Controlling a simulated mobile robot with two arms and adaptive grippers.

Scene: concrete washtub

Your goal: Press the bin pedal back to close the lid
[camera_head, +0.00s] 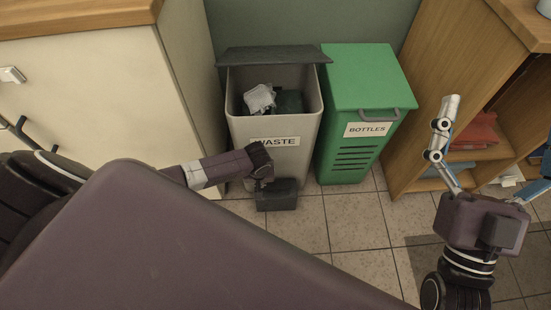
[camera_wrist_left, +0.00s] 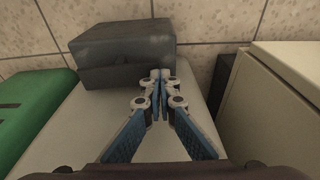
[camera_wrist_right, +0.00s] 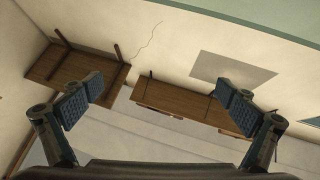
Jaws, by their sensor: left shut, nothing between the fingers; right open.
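The grey bin marked WASTE (camera_head: 237,128) stands against the wall in the head view. Its dark lid (camera_head: 270,55) is raised, and crumpled white and dark rubbish shows inside. The pedal, a dark grey block (camera_head: 277,196), sits at the foot of the bin's front; it also shows in the left wrist view (camera_wrist_left: 125,52). My left gripper (camera_wrist_left: 160,76) is shut and empty, its fingertips close by the pedal's edge. I cannot tell whether they touch it. In the head view its fingers are mostly hidden behind its wrist. My right gripper (camera_wrist_right: 160,92) is open and empty, away from the bin.
A green BOTTLES bin (camera_head: 370,80) with its lid down stands right beside the waste bin. A cream cabinet (camera_head: 90,90) is on the left, close to my left arm. A wooden shelf unit (camera_head: 440,70) stands on the right. The tiled floor (camera_head: 345,225) before the bins is clear.

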